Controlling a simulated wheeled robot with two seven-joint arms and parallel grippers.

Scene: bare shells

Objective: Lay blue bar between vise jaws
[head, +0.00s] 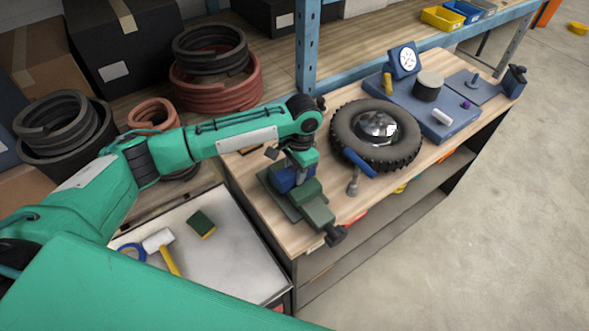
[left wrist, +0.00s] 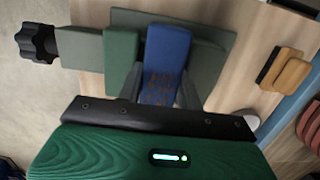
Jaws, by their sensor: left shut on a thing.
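The green vise (head: 313,209) stands on the wooden workbench, its dark handle toward the front edge. My left gripper (head: 298,170) is over the vise, pointing down, shut on the blue bar (head: 284,181). In the left wrist view the blue bar (left wrist: 167,58) sits between my dark fingertips (left wrist: 160,92). A green jaw (left wrist: 122,52) is close on its left side and a grey-green vise part (left wrist: 205,60) is on its right. The bar lines up with the gap; I cannot tell whether it rests on the vise bed. My right gripper is not in view.
A tyre (head: 376,137) lies right of the vise, with a blue-handled tool (head: 359,163) against it. A blue fixture board (head: 425,105) is beyond. A blue shelf post (head: 307,45) rises behind. A lower white-topped cabinet (head: 222,250) holds a sponge and mallet.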

